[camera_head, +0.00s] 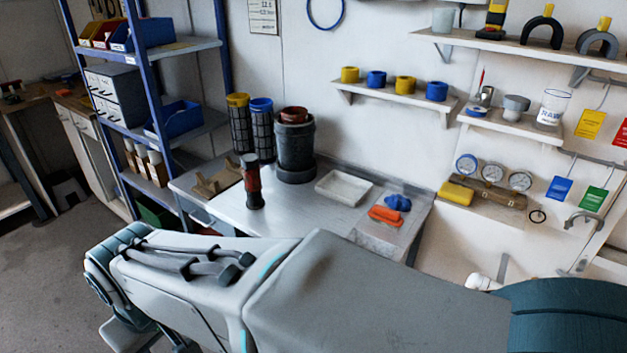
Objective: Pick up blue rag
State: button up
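The blue rag (398,202) lies crumpled on the right part of the metal bench top (300,213), near its back edge. An orange rag (385,215) lies just in front of it, very close or touching; I cannot tell which. My arm crosses the bottom of the view, in front of the bench.
A white tray (343,188) sits left of the rags. A dark canister (295,150) and a red-and-black cylinder (252,183) stand farther left. A wall shelf (395,96) hangs above the bench. A blue-framed rack (145,85) stands at left, beside open floor.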

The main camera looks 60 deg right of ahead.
aim_at(397, 202)
jog(key=i, duration=0.85)
jog(key=z, duration=3.4)
jog(key=i, duration=0.5)
jog(key=z, duration=0.1)
